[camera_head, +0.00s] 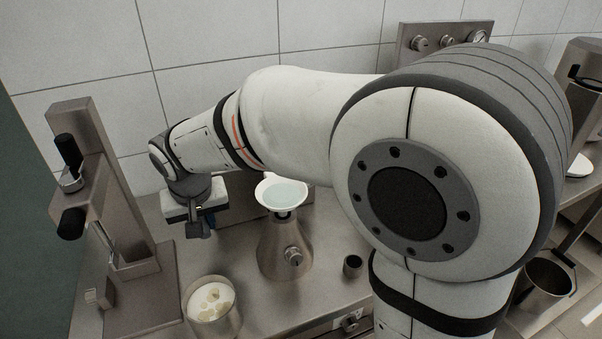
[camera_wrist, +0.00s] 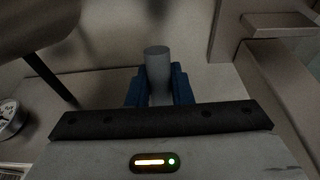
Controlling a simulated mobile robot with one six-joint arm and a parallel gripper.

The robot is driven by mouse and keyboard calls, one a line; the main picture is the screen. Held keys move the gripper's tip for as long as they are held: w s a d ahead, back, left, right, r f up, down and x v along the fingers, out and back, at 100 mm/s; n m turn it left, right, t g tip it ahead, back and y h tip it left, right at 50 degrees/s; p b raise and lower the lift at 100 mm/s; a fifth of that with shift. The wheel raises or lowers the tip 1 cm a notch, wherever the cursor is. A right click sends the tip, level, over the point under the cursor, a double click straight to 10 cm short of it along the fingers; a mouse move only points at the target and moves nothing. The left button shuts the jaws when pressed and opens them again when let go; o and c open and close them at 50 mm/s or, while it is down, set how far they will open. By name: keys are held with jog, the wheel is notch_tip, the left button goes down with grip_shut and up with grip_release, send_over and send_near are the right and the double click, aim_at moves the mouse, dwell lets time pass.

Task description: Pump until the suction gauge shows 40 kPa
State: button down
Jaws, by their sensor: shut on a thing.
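My gripper (camera_head: 201,228) points down over the bench behind and left of the metal flask (camera_head: 283,250). In the wrist view my gripper (camera_wrist: 160,90) has its blue fingers shut on a grey cylindrical handle (camera_wrist: 158,65), which may be the pump's handle. The pump body cannot be made out. A round dial (camera_wrist: 8,118) is cut off at the left edge of the wrist view; its reading is not legible. I cannot tell which dial is the suction gauge.
A white funnel (camera_head: 283,194) with a pale disc tops the flask. A metal stand with black handles (camera_head: 98,180) rises at left. A metal pot (camera_head: 546,288) is at right.

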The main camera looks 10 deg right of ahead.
jog(key=shift+s+r+g+h+p, duration=0.1)
jog(key=shift+r+g+h+p, duration=0.2)
jog(key=shift+r+g+p, duration=1.65)
jog(key=f+t+p, duration=0.1)
jog(key=p, duration=0.2)
jog(key=shift+f, duration=0.2)
jog(key=r+g+p, duration=0.1)
jog(key=p, duration=0.3)
jog(key=shift+r, duration=0.35)
jog(key=r+g+p, duration=0.1)
jog(key=p, duration=0.3)
jog(key=shift+g+h, duration=0.35)
jog(key=shift+h, duration=0.05)
jog(key=shift+g+p, duration=0.3)
jog(key=shift+r, duration=0.1)
jog(key=shift+w+r+g+p, duration=0.25)
jog(key=shift+r+g+p, duration=0.1)
jog(key=shift+p, duration=0.7)
jog(key=shift+f, duration=0.1)
